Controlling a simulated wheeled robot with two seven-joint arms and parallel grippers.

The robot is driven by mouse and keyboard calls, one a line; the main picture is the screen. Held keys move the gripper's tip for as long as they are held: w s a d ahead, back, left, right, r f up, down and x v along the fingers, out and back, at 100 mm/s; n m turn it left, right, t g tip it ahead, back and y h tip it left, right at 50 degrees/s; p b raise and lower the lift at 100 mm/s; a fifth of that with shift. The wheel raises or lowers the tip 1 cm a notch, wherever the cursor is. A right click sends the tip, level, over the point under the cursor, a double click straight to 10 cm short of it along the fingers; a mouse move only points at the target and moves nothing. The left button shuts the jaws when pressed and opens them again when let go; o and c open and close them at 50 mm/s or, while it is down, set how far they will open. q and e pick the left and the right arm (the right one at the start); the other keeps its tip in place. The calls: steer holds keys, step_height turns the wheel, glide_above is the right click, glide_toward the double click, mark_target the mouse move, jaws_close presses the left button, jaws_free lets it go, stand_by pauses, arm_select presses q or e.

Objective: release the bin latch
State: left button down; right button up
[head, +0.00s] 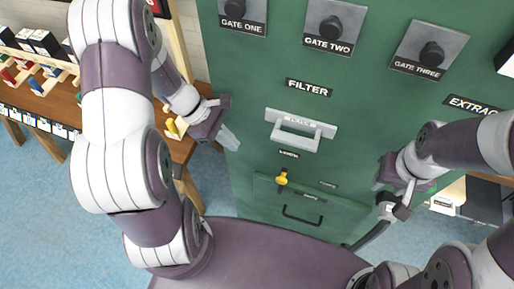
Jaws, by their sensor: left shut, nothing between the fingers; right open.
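A small yellow latch (281,180) sits on the green cabinet at the top left of the bin front (335,212). The bin front has a dark bar handle (303,217) and looks closed flush with the cabinet. My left gripper (230,138) is shut and empty near the cabinet's left edge, up and left of the latch, apart from it. My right gripper (370,236) is open and empty, to the right of the bin front and lower than the latch. Small labels near the latch are too small to read surely.
The green cabinet (245,75) carries a grey filter handle (300,130) above the latch and three gate knobs (331,28) at the top. A wooden bench (60,105) with small items stands at left. Blue floor (40,215) is clear at lower left.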

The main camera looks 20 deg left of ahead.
arm_select(q)
steer(key=s+d+r+x, duration=0.1)
steer(key=d+r+x, duration=0.1)
steer(key=x, duration=1.1)
steer(key=shift+d+f, duration=0.3)
steer(key=shift+d, duration=0.05)
arm_select(e)
steer(key=shift+s+d+r, duration=0.15)
steer(key=shift+s+d, duration=0.2)
steer(key=shift+s, duration=0.05)
